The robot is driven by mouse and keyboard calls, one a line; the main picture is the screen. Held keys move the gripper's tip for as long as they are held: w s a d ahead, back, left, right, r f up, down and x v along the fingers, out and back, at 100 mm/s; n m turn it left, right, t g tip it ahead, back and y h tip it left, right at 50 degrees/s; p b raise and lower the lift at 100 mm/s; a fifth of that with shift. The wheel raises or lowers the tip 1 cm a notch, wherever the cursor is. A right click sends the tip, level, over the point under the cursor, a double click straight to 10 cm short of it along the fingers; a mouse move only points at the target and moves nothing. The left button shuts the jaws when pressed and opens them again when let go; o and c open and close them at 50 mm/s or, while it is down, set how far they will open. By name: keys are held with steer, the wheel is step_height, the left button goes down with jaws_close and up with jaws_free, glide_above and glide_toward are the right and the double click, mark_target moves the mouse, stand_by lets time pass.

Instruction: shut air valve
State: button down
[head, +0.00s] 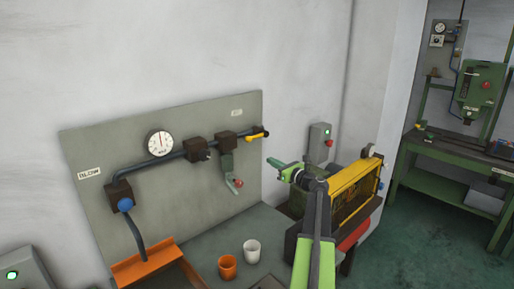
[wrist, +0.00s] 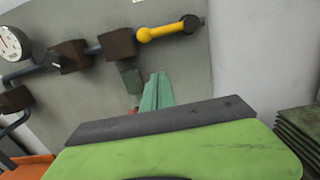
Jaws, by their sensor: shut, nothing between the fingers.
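A grey panel (head: 95,150) on the wall carries a dark air pipe (head: 175,155) with a round gauge (head: 160,143). A yellow lever handle (head: 256,136) sits at the pipe's right end, lying roughly along it. It also shows at the top of the wrist view (wrist: 168,31). A red-knobbed lever (head: 237,183) hangs below the right-hand block. A blue knob (head: 125,204) is at the lower left. Which one is the air valve is not marked legibly. My gripper (head: 274,164) is shut and empty, right of and below the yellow handle, apart from it; its fingers (wrist: 156,88) partly cover the red knob in the wrist view.
A yellow-and-dark machine (head: 357,190) stands close right of my arm. A grey switch box (head: 319,142) is on the wall behind. An orange cup (head: 228,266) and a white cup (head: 252,250) stand on the bench. An orange tray (head: 146,262) is at the left.

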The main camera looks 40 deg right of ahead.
mark_target(257, 136)
steer(key=w+d+r+p, duration=0.1)
steer(key=w+r+p, duration=0.3)
steer(key=w, duration=0.6)
steer(key=shift+w+r, duration=0.2)
